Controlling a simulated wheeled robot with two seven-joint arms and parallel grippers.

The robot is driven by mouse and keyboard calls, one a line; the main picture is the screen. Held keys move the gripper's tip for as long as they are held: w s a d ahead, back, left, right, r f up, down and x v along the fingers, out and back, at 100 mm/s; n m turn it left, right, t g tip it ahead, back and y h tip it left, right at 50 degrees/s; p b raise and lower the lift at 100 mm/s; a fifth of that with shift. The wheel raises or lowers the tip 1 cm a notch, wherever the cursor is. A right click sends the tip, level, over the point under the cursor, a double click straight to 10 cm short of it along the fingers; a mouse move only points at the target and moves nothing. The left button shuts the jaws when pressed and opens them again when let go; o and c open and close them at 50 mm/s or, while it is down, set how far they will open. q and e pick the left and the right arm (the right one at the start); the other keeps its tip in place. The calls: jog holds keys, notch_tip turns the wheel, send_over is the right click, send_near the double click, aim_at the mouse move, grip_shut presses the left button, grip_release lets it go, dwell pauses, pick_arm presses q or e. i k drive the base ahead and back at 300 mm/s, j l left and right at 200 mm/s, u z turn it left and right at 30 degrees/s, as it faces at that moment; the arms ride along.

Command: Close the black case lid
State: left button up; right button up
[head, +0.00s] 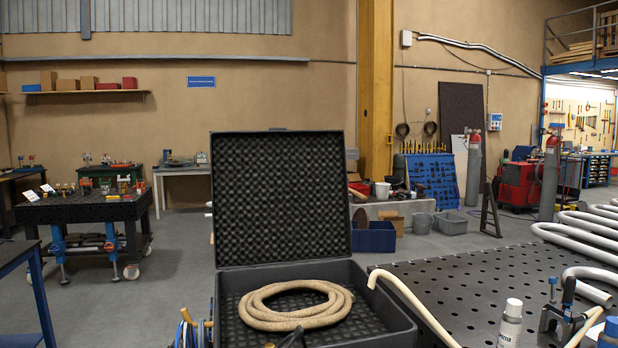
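The black case stands open in front of me in the head view. Its lid (281,195) is raised nearly upright at the back, with the dark egg-crate foam lining facing me. The case's lower half (386,304) is open upward, and a coiled tan hose or rope (295,305) lies on the foam inside it. The near edge of the case runs toward the bottom of the picture and is partly cut off. Neither of my grippers shows in this view.
A black perforated table (460,285) stands right of the case. It bears a white spray bottle (510,324), a clamp (563,318) and white serpentine pipes (580,240). A tan rod (415,307) slants beside the case. Blue and orange items (188,326) are at its lower left.

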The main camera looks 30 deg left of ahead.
aim_at(280, 196)
jog(key=k+j, duration=0.15)
jog(key=j, duration=0.2)
jog(key=k+j+z, duration=0.1)
jog(key=j, duration=0.3)
jog(key=k+j, duration=0.15)
jog(key=j, duration=0.2)
jog(key=k+j, duration=0.15)
jog(key=j, duration=0.2)
jog(key=j+z, duration=0.2)
jog(key=j, duration=0.55)
jog(key=j+z, duration=0.2)
jog(key=j, duration=0.5)
jog(key=j+z, duration=0.2)
jog(key=j, duration=0.55)
jog(key=i+j+z, duration=0.15)
jog(key=j+z, duration=0.15)
jog(key=j, duration=0.95)
jog(key=j+z, duration=0.3)
jog(key=j, duration=0.9)
jog(key=k+j+z, duration=0.15)
jog(key=j+z, duration=0.15)
jog(key=j, duration=0.95)
jog(key=i+j, duration=0.1)
jog(key=j, duration=0.3)
jog(key=i+j, duration=0.1)
jog(key=j, duration=0.3)
jog(key=i+j, duration=0.1)
jog(key=j, duration=0.3)
jog(key=i+z, duration=0.05)
